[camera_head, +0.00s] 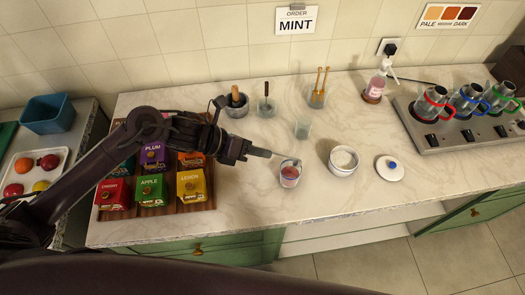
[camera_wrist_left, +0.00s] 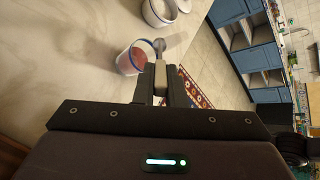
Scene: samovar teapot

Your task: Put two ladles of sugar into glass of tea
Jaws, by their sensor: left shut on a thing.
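My left gripper (camera_head: 246,149) is shut on the handle of a metal ladle (camera_head: 285,156). The ladle's bowl is at the rim of a glass of tea (camera_head: 290,174) with reddish-brown contents. In the left wrist view the gripper (camera_wrist_left: 160,90) points at the glass (camera_wrist_left: 134,58), and the ladle (camera_wrist_left: 160,47) sits beside or over its rim; I cannot tell which. I cannot see whether the ladle holds sugar. A white bowl of sugar (camera_head: 343,160) stands open to the right of the glass, and also shows in the left wrist view (camera_wrist_left: 158,12). My right gripper is not in view.
A white lid with a blue knob (camera_head: 390,168) lies right of the bowl. An empty glass (camera_head: 303,128) stands behind. Tea boxes (camera_head: 151,190) are at left, a mortar (camera_head: 237,105) and honey-dipper glass (camera_head: 317,95) behind, a heater with kettles (camera_head: 455,120) at right. The front counter is clear.

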